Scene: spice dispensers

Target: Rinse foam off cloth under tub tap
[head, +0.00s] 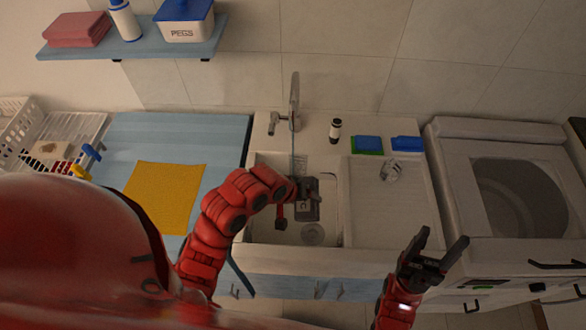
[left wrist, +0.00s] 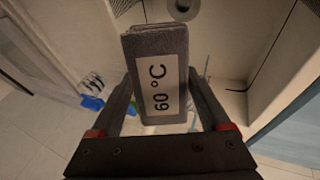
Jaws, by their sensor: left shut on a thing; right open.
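A dark grey cloth with a white "60 °C" label (left wrist: 158,80) sits folded like a block between the fingers of my left gripper (left wrist: 164,88). It also shows in the head view (head: 308,208), held over the sink basin (head: 328,232). I see no clear foam on the cloth's visible face. The tap (head: 294,95) stands at the back of the basin. A thin, pale vertical line, which looks like running water, drops from it close to the cloth; whether it touches the cloth is unclear. My right gripper (head: 444,238) is open and empty in front of the drainboard.
A drain (head: 313,233) lies at the basin's front. A dark bottle (head: 335,130) and blue and green sponges (head: 367,144) stand behind the drainboard, with a clear glass (head: 390,171) on it. A yellow cloth (head: 166,193) lies on the left counter. A washing machine (head: 515,200) stands right.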

